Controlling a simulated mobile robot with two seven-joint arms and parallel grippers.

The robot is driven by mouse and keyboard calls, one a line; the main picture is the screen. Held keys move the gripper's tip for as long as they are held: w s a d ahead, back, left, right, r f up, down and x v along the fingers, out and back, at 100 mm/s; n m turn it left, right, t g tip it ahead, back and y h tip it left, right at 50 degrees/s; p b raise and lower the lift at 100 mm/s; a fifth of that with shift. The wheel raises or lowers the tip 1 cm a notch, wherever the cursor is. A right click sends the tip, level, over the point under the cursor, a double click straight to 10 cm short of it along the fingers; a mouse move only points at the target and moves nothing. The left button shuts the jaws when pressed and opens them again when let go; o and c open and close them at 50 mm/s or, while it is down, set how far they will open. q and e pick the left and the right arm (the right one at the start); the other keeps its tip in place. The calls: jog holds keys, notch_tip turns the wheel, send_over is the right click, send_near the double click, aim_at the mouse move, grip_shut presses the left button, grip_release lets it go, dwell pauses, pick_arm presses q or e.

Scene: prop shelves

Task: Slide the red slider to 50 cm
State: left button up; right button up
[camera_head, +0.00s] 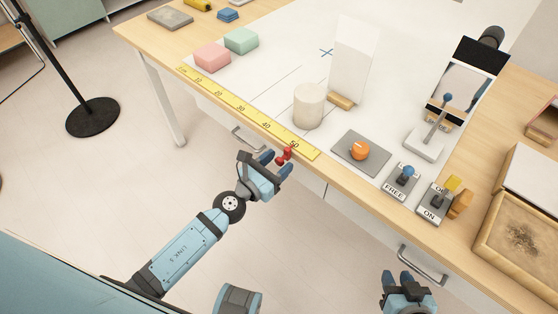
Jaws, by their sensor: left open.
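The yellow ruler (235,105) runs along the table's front edge, with marks up to 50 near its right end. The small red slider (284,154) is at the ruler's front edge, close to the 50 mark; its exact reading is too small to tell. My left gripper (278,164) is open at the red slider, its blue fingertips on either side of or just in front of it. I cannot tell whether they touch it. My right gripper (397,279) is low at the bottom right, apart from the table, and looks open and empty.
A cream cylinder (308,106) and a white upright block (350,60) stand behind the ruler. Drawer handles (422,266) stick out from the table front.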

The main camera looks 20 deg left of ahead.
pick_arm(q)
jog(key=b+v, duration=0.4)
jog(key=v, duration=0.9)
pick_arm(e)
jog(key=shift+w+a+f+t, duration=0.2)
jog(key=shift+a+f+t, duration=0.1)
jog(key=shift+f, duration=0.1)
jog(key=shift+f, duration=0.15)
